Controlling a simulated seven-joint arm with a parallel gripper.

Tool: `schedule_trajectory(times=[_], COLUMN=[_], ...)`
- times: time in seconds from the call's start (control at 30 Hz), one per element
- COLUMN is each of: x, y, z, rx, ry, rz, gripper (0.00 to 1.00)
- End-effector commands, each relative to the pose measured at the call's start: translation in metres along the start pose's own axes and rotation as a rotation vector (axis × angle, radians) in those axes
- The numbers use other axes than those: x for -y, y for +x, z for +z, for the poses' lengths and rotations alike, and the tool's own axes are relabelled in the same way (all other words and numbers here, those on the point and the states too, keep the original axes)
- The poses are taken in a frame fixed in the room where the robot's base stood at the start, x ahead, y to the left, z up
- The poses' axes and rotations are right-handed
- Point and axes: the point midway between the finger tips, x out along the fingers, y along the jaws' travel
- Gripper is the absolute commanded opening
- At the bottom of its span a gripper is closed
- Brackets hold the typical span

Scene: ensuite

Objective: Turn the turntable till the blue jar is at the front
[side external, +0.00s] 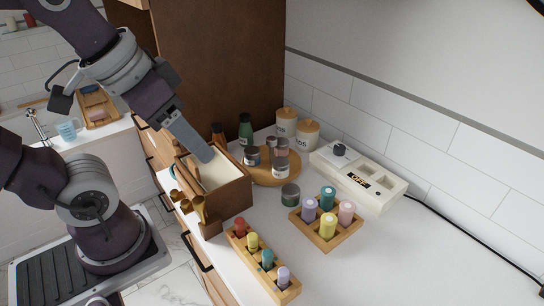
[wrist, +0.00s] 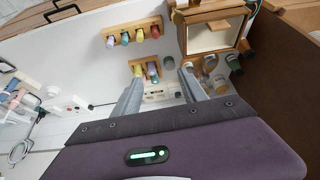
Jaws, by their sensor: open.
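The turntable (side external: 292,178) is a round wooden tray on the white counter, holding several small jars with grey or dark lids. Jars on it include a front one (side external: 281,171) and a left one (side external: 252,156); I cannot tell which is the blue jar. In the wrist view, jars (wrist: 210,63) show just right of my fingers, partly hidden by them. My gripper (wrist: 160,82) is open, with nothing seen between its fingers. In the side view its grey finger (side external: 190,137) points down over the wooden box, left of the turntable.
An open wooden box (side external: 229,198) stands between my arm and the turntable. A green bottle (side external: 246,131), canisters (side external: 306,134) and a white device (side external: 358,178) stand behind. A dark green jar (side external: 290,194) and two peg racks (side external: 326,234) (side external: 262,266) are in front. The right counter is clear.

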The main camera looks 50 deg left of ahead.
Motion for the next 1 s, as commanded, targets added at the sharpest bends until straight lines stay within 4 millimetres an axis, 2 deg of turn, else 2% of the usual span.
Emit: schedule_trajectory(times=[0.07, 0.1, 0.17, 0.2, 0.27, 0.3, 0.4, 0.5, 0.6, 0.73, 1.0], x=[0.008, 0.015, 0.028, 0.04, 0.059, 0.073, 0.109, 0.137, 0.152, 0.158, 0.158], y=[0.006, 0.013, 0.03, 0.045, 0.074, 0.095, 0.152, 0.199, 0.226, 0.243, 0.287], z=[-0.038, -0.063, -0.1, -0.122, -0.152, -0.168, -0.195, -0.204, -0.205, -0.201, -0.178], rx=[0.059, 0.095, 0.15, 0.188, 0.242, 0.277, 0.354, 0.411, 0.442, 0.454, 0.454], ry=[-0.063, -0.107, -0.177, -0.223, -0.293, -0.339, -0.44, -0.512, -0.552, -0.567, -0.565], rz=[-0.016, -0.027, -0.044, -0.055, -0.073, -0.084, -0.11, -0.128, -0.138, -0.142, -0.141], gripper=[0.5, 0.5, 0.5, 0.5, 0.5, 0.5, 0.5, 0.5, 0.5, 0.5, 0.5])
